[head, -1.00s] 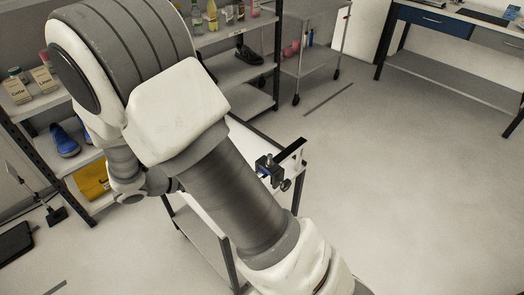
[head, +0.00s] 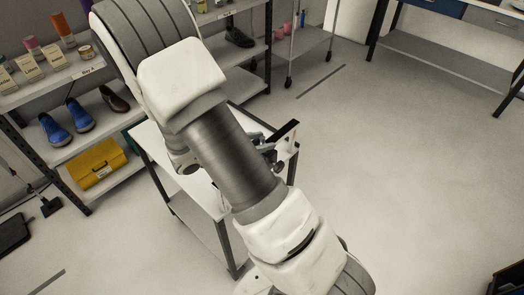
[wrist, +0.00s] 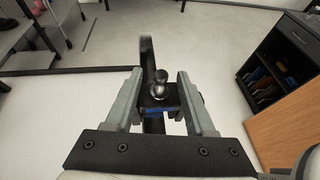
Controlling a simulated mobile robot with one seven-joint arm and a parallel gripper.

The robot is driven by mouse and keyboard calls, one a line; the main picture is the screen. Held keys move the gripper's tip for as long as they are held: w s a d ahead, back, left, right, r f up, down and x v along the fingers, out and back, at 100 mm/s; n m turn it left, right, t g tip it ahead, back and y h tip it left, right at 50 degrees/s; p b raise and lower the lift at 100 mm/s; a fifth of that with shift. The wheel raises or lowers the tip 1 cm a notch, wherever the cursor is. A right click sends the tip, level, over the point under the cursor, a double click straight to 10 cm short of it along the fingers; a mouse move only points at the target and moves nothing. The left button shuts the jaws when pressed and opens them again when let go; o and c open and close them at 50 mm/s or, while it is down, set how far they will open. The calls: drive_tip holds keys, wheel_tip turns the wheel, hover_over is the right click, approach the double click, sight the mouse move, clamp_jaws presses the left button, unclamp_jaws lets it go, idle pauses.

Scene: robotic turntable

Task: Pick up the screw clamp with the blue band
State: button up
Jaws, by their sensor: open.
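The screw clamp (wrist: 157,93) shows in the wrist view as a dark metal body with a rounded knob, an upright dark bar and a blue band (wrist: 158,112). My gripper (wrist: 160,78) is open, with one finger on each side of the clamp. I see gaps between the fingers and the clamp's body. In the head view the clamp (head: 271,157) is at the right end of the white table (head: 222,197), mostly hidden behind my arm. The blue band is hidden there, and my gripper is mostly hidden too.
Shelves at the left hold blue shoes (head: 68,124), a yellow bag (head: 101,165) and small containers. A grey cart (head: 303,42) stands at the back. In the wrist view a dark cabinet (wrist: 284,62) is at the right. The floor right of the table is clear.

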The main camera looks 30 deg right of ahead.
sight(270, 139)
drive_tip(key=x, duration=0.4)
clamp_jaws()
idle(1.4)
